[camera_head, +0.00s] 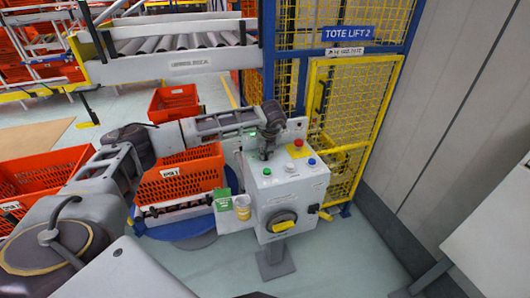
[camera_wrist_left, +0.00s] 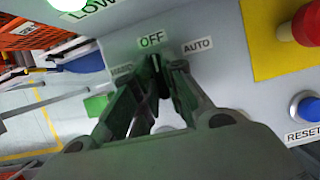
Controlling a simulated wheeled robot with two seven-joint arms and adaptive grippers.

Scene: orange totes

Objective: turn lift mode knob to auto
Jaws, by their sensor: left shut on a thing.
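The lift mode knob (camera_wrist_left: 158,72) is a small dark knob on the grey control box (camera_head: 283,184). In the left wrist view the OFF label is just above it, the AUTO label (camera_wrist_left: 197,46) is to its upper right, and another label, partly hidden, is to its left. My left gripper (camera_wrist_left: 157,68) is shut on the knob, one finger on each side. The fingers hide most of the knob; what shows appears to point roughly at OFF. In the head view my left gripper (camera_head: 266,150) reaches the box's top face and hides the knob. My right gripper is out of view.
The box also carries a red emergency button (camera_head: 298,143) on yellow, a blue reset button (camera_head: 311,162), white and green buttons, and a black-and-yellow rotary switch (camera_head: 282,221). Orange totes (camera_head: 180,180) stand left. A yellow mesh fence (camera_head: 345,125) stands behind.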

